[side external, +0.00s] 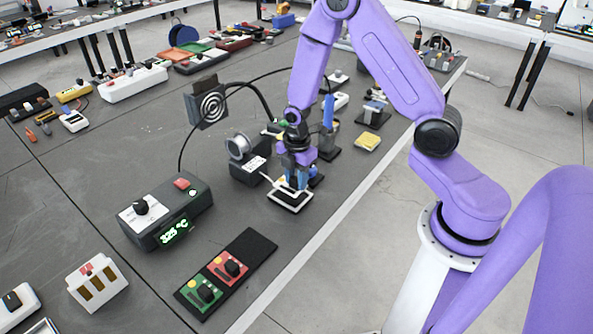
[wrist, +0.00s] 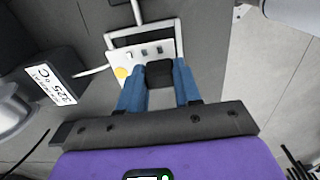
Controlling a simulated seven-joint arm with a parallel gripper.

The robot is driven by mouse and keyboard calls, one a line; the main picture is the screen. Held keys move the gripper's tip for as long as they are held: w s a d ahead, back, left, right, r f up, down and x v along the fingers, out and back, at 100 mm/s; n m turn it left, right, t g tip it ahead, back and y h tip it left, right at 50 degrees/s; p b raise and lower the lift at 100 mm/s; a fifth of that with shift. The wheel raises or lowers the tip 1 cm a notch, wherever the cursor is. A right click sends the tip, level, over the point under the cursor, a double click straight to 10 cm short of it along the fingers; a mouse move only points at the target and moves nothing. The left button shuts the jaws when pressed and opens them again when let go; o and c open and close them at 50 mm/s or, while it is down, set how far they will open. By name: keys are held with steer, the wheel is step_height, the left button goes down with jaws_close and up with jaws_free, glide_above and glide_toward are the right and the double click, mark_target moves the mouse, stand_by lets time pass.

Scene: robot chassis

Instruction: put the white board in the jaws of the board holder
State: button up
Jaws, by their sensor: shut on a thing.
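The white board (wrist: 147,54) has small dark parts, a yellow round spot and a black block (wrist: 160,74). It also shows small in the side view (side external: 293,187), below my gripper (side external: 297,181). In the wrist view my gripper (wrist: 160,90) has its blue fingers closed on the black block of the board. A white-rimmed dark tray (side external: 290,206) lies directly under or against the board; I cannot tell whether they touch. I cannot make out for certain which thing is the board holder, and its jaws are not clear in either view.
A solder spool stand (side external: 249,160) stands close left of my gripper. A temperature station (side external: 167,212) reading 325 °C is further left. A black base (side external: 257,246) with red and green knob blocks lies in front. A yellow pad (side external: 367,142) lies right, near the table edge.

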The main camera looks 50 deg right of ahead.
mark_target(296, 187)
steer(key=shift+f, duration=0.9)
steer(key=shift+f, duration=0.95)
stand_by(1.1)
steer(key=o, duration=1.1)
step_height(296, 187, up, 18)
steer(key=shift+s+f, duration=0.1)
steer(key=shift+f, duration=0.15)
steer(key=s+a+r+m, duration=0.1)
steer(key=s+a+r, duration=0.1)
steer(key=s, duration=0.6)
steer(key=s+a+r+m, duration=0.2)
steer(key=s+a, duration=0.1)
steer(key=s, duration=0.5)
steer(key=s+a+r+m, duration=0.2)
steer(key=s, duration=0.6)
steer(key=shift+s+a, duration=0.25)
